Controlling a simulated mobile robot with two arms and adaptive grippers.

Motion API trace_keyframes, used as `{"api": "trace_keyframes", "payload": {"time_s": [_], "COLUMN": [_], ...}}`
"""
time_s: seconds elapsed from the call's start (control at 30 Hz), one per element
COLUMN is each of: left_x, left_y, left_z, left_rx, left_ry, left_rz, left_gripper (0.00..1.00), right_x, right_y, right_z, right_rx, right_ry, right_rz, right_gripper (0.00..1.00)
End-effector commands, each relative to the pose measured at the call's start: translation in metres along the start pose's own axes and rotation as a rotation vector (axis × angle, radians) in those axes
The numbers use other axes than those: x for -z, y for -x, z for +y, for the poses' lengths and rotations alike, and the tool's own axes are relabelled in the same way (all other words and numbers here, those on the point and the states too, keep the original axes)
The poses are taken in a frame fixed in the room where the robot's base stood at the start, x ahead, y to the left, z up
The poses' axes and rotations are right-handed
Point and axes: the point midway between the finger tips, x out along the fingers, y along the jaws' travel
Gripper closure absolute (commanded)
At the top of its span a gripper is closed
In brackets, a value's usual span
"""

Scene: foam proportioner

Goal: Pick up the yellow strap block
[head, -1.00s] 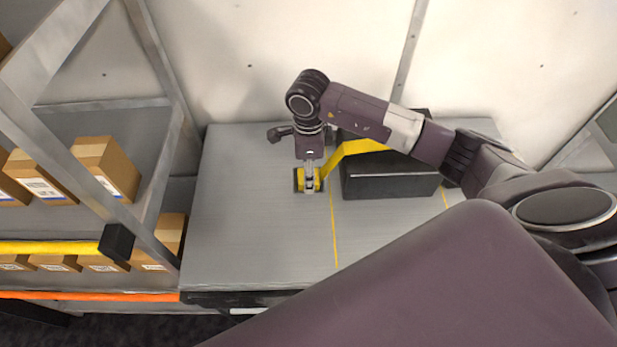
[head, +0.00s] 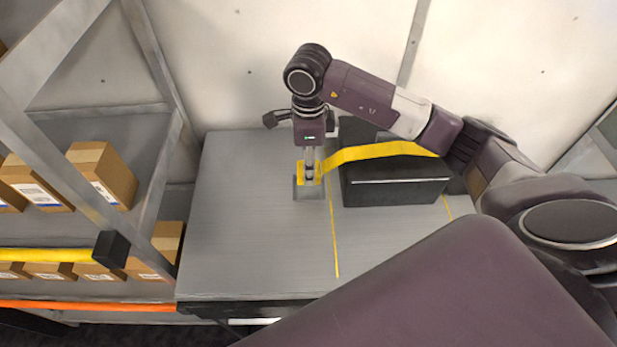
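The yellow strap block (head: 301,172) is on the grey worktop's far half, just above a small grey holder (head: 309,193). A yellow strap (head: 375,152) runs from it to the right across a black box (head: 395,191). My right gripper (head: 310,174) points down at the block, with a finger in front of it. It appears shut on the block, whose middle is hidden by the finger. My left gripper is not in view.
The grey worktop (head: 255,235) is clear to the left and in front. A metal rack with cardboard boxes (head: 100,172) stands at the left. A pale wall (head: 235,65) closes the back. Yellow lines (head: 334,240) mark the worktop.

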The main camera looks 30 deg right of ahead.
Motion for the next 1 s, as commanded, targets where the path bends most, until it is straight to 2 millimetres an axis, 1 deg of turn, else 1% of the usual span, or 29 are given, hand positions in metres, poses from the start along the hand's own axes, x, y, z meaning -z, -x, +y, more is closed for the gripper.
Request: {"api": "trace_keyframes", "payload": {"time_s": [0.03, 0.2, 0.33, 0.4, 0.5, 0.7, 0.83, 1.0], "left_x": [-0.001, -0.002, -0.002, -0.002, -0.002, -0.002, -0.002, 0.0], "left_y": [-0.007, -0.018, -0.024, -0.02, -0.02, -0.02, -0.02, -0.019], "left_z": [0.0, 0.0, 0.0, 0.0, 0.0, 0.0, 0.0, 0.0], "left_rx": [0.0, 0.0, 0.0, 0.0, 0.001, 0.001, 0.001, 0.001], "left_ry": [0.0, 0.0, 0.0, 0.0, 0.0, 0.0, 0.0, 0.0], "left_rz": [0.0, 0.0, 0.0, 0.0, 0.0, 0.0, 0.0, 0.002], "left_gripper": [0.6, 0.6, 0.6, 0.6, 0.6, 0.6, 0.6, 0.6], "right_x": [-0.001, -0.001, -0.001, 0.0, 0.0, 0.0, 0.0, 0.0], "right_y": [0.012, 0.055, 0.085, 0.098, 0.111, 0.13, 0.137, 0.141], "right_z": [-0.003, -0.002, -0.002, -0.002, -0.001, -0.001, -0.001, 0.0], "right_rx": [0.008, 0.007, 0.007, 0.005, 0.004, 0.001, 0.0, 0.0], "right_ry": [0.0, 0.001, 0.001, -0.001, 0.0, -0.001, 0.0, -0.001], "right_rz": [-0.004, -0.005, -0.004, 0.0, -0.001, -0.001, -0.001, -0.001], "right_gripper": [0.87, 0.87, 0.87, 0.87, 0.87, 0.87, 0.87, 0.87]}}
